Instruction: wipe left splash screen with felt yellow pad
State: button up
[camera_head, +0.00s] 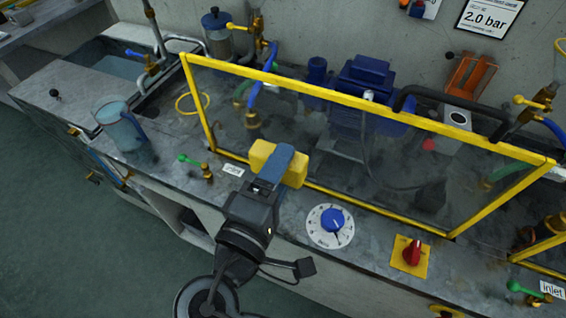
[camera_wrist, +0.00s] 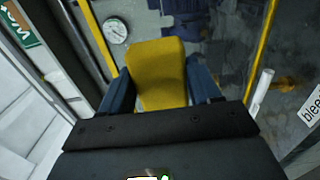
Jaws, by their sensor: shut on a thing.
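My gripper (camera_head: 278,172) is shut on the felt yellow pad (camera_head: 260,156). In the wrist view the yellow pad (camera_wrist: 157,72) sits between the two blue fingers of my gripper (camera_wrist: 158,88). The left splash screen (camera_head: 320,92) is a clear pane in a yellow frame, standing on the counter. The pad is in front of the lower left part of the screen. I cannot tell whether it touches the pane. The pane looks smudged and cloudy. Part of its lower yellow rail is hidden behind the pad and gripper.
A blue dial (camera_head: 331,221) and a red switch on a yellow plate (camera_head: 412,252) sit on the counter's front strip. A green-handled valve (camera_head: 196,167) stands left of the pad. A clear blue jug (camera_head: 120,126) is further left. A blue pump (camera_head: 362,78) stands behind the screen.

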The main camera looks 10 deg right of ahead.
jog(key=shift+v, duration=1.5)
